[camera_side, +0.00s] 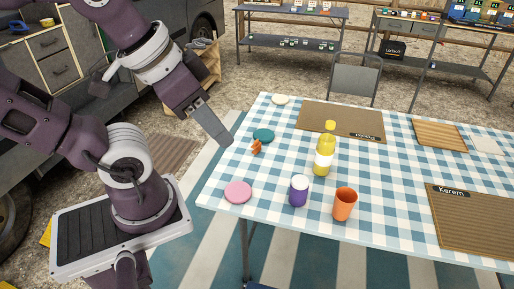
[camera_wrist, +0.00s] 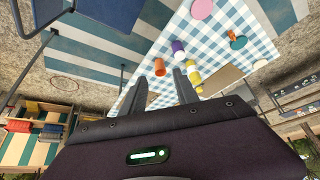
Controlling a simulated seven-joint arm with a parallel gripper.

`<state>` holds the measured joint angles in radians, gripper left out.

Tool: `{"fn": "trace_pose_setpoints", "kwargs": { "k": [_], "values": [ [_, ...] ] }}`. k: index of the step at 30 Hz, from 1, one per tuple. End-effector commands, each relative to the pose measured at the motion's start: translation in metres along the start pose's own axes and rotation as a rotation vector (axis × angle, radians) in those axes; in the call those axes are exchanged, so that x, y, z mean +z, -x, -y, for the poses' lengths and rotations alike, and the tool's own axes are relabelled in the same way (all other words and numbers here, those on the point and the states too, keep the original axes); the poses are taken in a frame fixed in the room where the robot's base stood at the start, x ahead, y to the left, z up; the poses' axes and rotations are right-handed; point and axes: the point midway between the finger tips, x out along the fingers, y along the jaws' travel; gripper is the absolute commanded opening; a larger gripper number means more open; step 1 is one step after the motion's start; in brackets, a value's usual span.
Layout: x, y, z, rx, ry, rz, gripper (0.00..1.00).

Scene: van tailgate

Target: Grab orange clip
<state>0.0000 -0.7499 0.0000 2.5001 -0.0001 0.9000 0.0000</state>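The orange clip (camera_side: 256,147) lies on the left part of the checked tablecloth, just in front of a teal disc (camera_side: 263,135). In the wrist view the clip (camera_wrist: 231,35) is small, at the upper right beside the teal disc (camera_wrist: 239,43). My gripper (camera_side: 226,141) is raised near the table's left edge in the side view, to the left of the clip and apart from it. In the wrist view its two fingers (camera_wrist: 159,76) stand apart with nothing held between them.
A pink disc (camera_side: 238,191), purple cup (camera_side: 299,191), orange cup (camera_side: 344,204) and yellow bottle (camera_side: 324,158) stand on the table (camera_side: 280,222) near the clip. Brown mats (camera_side: 340,118) lie at the back and right. A chair (camera_side: 354,80) stands behind.

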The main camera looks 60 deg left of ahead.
Motion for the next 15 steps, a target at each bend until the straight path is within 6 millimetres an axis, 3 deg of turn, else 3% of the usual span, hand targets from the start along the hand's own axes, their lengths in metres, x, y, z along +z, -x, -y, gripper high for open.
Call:
{"fn": "trace_pose_setpoints", "kwargs": {
  "k": [11,14,15],
  "values": [
    [-0.006,-0.003,0.002,-0.007,0.006,-0.004,0.45],
    [-0.048,-0.023,0.019,-0.049,0.042,-0.034,0.45],
    [-0.074,-0.039,0.032,-0.076,0.064,-0.057,0.45]
  ]
}}
